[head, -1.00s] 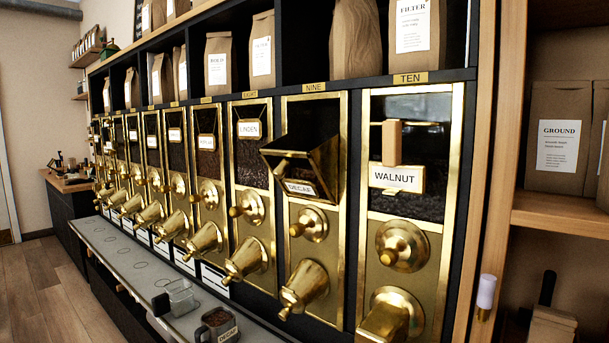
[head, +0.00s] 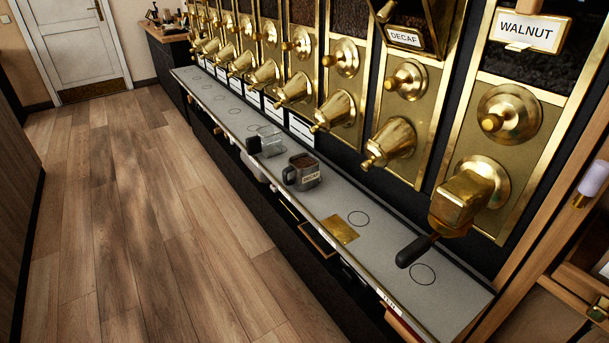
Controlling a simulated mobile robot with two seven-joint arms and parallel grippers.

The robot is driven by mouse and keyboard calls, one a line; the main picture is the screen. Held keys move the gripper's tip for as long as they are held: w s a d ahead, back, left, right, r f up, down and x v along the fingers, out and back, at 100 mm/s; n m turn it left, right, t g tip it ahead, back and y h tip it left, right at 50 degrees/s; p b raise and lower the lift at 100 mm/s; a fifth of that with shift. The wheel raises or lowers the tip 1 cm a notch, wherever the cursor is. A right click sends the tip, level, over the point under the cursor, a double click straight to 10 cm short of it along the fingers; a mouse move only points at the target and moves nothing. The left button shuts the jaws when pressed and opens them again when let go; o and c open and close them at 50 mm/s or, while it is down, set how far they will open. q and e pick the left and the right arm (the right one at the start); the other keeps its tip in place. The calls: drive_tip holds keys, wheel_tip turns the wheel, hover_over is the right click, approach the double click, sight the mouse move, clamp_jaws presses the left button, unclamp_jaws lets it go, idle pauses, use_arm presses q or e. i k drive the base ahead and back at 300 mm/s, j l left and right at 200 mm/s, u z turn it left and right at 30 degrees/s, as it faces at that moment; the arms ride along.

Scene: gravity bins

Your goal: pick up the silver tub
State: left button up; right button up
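No plainly silver tub stands out in the head view. I cannot tell whether either is the silver tub. Neither of my grippers is in view.
A row of brass dispensers with spouts (head: 392,143) overhangs the ledge. The walnut spout (head: 462,200) has a black handle (head: 417,251) sticking out. A brass plate (head: 341,229) lies on the ledge. The wooden floor (head: 130,200) at left is clear.

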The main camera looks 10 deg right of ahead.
sight(303, 170)
drive_tip(key=i+z, duration=0.1)
drive_tip(key=z, duration=0.35)
drive_tip(key=j+z, duration=0.15)
drive_tip(key=z, duration=0.25)
drive_tip(key=i+j+z, duration=0.1)
drive_tip(key=z, duration=0.35)
drive_tip(key=i+j+z, duration=0.3)
drive_tip(key=j, duration=0.35)
drive_tip(key=j+z, duration=0.35)
drive_tip(key=j, duration=0.35)
drive_tip(key=j+z, duration=0.3)
drive_tip(key=j, duration=0.4)
